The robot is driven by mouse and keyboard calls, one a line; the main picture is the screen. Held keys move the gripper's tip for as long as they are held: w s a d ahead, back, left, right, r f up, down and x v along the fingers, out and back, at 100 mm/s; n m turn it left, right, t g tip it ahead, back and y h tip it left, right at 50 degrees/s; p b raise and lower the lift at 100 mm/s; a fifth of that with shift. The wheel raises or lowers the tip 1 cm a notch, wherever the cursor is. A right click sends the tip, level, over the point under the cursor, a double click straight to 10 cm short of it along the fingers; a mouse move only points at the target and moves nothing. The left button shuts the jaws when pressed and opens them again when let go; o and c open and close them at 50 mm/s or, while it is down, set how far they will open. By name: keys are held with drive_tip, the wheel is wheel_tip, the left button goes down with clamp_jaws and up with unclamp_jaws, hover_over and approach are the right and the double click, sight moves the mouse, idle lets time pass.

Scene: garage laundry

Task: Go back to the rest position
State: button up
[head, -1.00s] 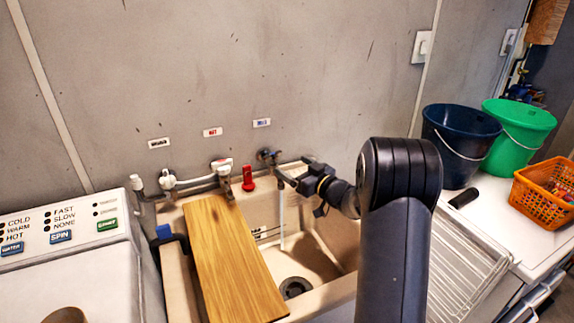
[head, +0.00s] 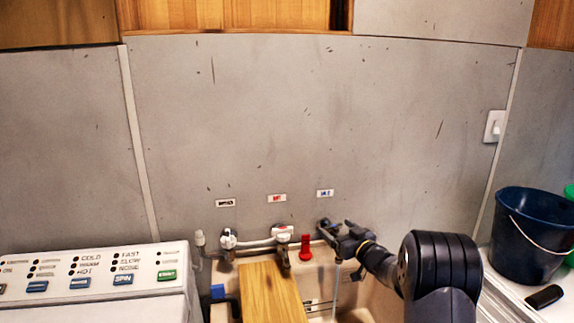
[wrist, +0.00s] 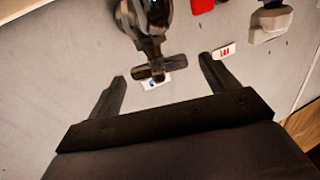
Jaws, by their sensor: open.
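My gripper (head: 341,238) is at the rightmost tap (head: 325,226) above the sink, below the blue-lettered label (head: 325,193). In the wrist view my gripper (wrist: 162,72) has its two dark fingers spread apart. The dark cross-shaped tap handle (wrist: 158,69) shows between the fingertips, with a gap on both sides; I cannot tell how deep it sits between them. A thin pale stream (head: 337,276), apparently water, falls below this tap. My arm reaches in from the lower right.
Two white-handled taps (head: 228,240) and a red handle (head: 305,246) stand to the left. A wooden board (head: 271,290) lies over the sink. A washing machine (head: 95,285) is at left, a dark blue bucket (head: 536,237) at right. Wooden cabinets (head: 230,14) hang above.

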drive_tip(key=x, duration=0.2)
drive_tip(key=shift+w+a, duration=0.25)
drive_tip(key=shift+w, duration=0.05)
drive_tip(key=shift+f+h+b, duration=0.15)
drive_tip(key=shift+h+b, duration=0.15)
drive_tip(key=shift+s+d+m+t, duration=0.1)
drive_tip(key=shift+m+t, duration=0.2)
drive_tip(key=shift+m, duration=0.1)
drive_tip(key=shift+r+n+p, duration=0.3)
drive_tip(key=shift+n+p, duration=0.1)
drive_tip(key=shift+p, duration=0.15)
